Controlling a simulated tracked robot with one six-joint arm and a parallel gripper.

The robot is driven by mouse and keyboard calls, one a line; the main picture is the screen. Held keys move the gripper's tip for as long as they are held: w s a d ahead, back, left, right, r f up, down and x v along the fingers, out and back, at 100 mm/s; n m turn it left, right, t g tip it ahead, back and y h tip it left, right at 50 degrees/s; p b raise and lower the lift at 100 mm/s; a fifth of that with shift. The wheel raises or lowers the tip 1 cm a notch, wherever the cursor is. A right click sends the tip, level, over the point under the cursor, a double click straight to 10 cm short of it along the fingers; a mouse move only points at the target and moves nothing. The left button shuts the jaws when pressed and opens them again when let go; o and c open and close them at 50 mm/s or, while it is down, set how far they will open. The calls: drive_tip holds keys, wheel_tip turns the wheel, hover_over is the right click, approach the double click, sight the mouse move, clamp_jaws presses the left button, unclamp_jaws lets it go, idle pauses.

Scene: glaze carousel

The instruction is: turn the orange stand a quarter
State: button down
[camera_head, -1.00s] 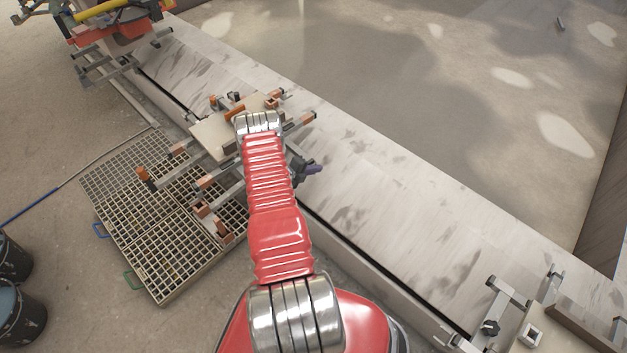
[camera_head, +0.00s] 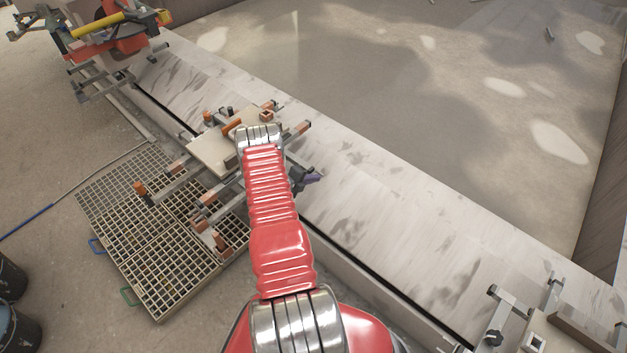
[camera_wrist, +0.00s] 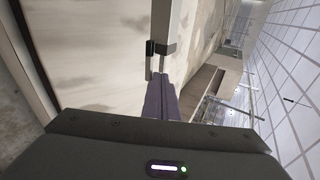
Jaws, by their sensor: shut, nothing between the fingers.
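The stand with orange-tipped grey arms (camera_head: 170,186) is left of centre in the head view, with a pale board (camera_head: 208,157) on top. Its arms reach out to several sides, and my arm hides part of it. My gripper (camera_head: 310,178) is at the stand's right side, low beside its arms. In the wrist view my purple fingers (camera_wrist: 158,98) are shut together and empty. A grey bar (camera_wrist: 166,30) with a dark end lies just beyond their tips. I cannot tell whether the fingers touch it.
A red-orange stand with a yellow tube (camera_head: 104,22) is at the upper left. Another stand with black knobs (camera_head: 505,318) is at the lower right. Floor grates (camera_head: 150,250) lie under the near side. A pale marbled ledge (camera_head: 400,215) runs along the right.

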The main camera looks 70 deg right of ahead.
drive_tip(key=v, duration=0.8)
drive_tip(key=shift+a, duration=0.45)
drive_tip(key=shift+s, duration=0.1)
